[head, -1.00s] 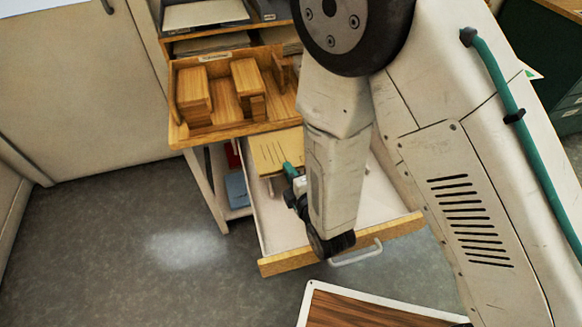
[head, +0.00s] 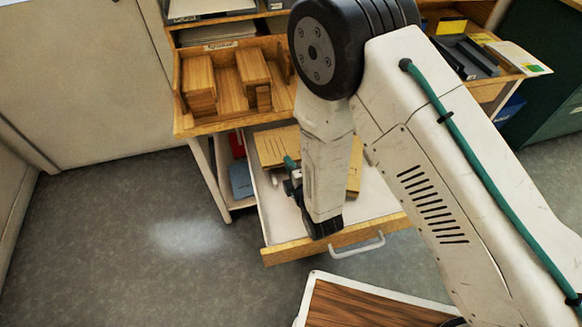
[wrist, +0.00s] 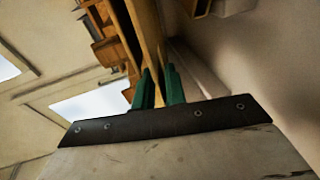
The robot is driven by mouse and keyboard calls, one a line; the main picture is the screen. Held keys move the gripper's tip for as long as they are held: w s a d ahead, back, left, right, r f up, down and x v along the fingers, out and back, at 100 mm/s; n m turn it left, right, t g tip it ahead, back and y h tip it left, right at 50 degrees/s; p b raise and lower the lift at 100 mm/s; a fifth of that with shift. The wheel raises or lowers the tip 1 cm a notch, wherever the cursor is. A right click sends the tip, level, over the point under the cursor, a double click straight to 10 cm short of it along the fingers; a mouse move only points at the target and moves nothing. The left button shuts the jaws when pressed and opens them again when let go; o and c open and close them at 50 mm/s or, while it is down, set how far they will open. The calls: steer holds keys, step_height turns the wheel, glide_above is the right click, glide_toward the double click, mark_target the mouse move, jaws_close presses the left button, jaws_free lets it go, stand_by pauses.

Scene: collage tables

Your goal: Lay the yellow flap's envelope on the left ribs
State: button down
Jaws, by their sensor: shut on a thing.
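My gripper (head: 291,164) is low over the open drawer, beside the near edge of a slotted wooden rib block (head: 276,144), the left one. In the wrist view my green fingers (wrist: 158,76) are close together. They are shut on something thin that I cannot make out. A second wooden block (head: 355,168) shows to the right, partly behind my arm. I cannot clearly pick out an envelope with a yellow flap. A white sheet or envelope with green and yellow patches (head: 522,56) lies at the right end of the table.
The open drawer (head: 290,253) has a wooden front and a handle (head: 358,246). A wooden tray with blocks (head: 215,118) stands above and behind it. A dark tray (head: 466,56) is to the right. A brown-topped surface (head: 370,308) is in front.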

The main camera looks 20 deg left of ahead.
steer(key=c, duration=1.4)
jaws_free()
steer(key=shift+o, duration=0.2)
steer(key=v, duration=0.7)
steer(key=shift+s+d, duration=0.2)
steer(key=shift+s, duration=0.1)
